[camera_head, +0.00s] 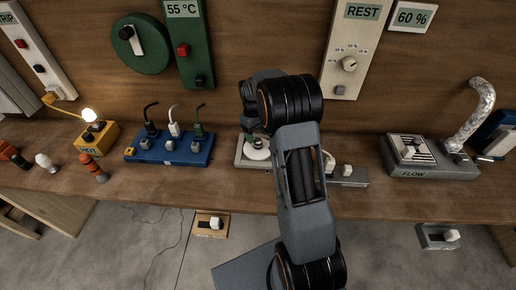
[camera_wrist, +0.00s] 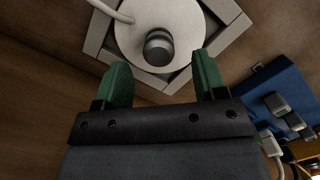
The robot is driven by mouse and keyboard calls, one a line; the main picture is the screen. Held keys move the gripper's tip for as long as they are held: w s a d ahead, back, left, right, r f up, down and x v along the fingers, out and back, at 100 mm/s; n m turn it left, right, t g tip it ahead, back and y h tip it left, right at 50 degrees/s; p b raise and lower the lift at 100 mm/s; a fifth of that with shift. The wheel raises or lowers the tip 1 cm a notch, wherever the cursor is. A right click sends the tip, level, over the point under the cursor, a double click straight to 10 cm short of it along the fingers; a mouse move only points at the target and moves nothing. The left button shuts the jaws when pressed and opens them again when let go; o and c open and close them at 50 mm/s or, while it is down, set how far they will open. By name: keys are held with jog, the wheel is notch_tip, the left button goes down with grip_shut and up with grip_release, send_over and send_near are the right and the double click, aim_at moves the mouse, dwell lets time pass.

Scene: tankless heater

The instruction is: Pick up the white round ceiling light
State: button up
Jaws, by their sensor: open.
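The white round ceiling light (camera_wrist: 185,22) is a flat disc with a dark grey ribbed knob in its middle, at the top of the wrist view. It sits in a pale square frame (camera_wrist: 232,27), and a white cable runs off to the upper left. In the head view the light (camera_head: 256,154) shows on the bench, partly hidden by my arm. My gripper (camera_wrist: 162,62) is open and empty. Its two green fingers stand apart at the disc's near edge, with the knob lying between and beyond their tips. I cannot tell how far above the disc they are.
A blue power strip (camera_head: 170,152) with several plugs stands left of the light; it also shows in the wrist view (camera_wrist: 283,85). A grey FLOW unit (camera_head: 430,166) with a silver duct is at the right. The wooden wall (camera_head: 232,45) with panels rises behind.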

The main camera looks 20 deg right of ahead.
aim_at(258, 139)
jog(key=f, duration=0.4)
jog(key=shift+s+d+f+p, duration=0.15)
jog(key=shift+s+f+p, duration=0.1)
jog(key=shift+f+p, duration=0.15)
jog(key=c, duration=1.2)
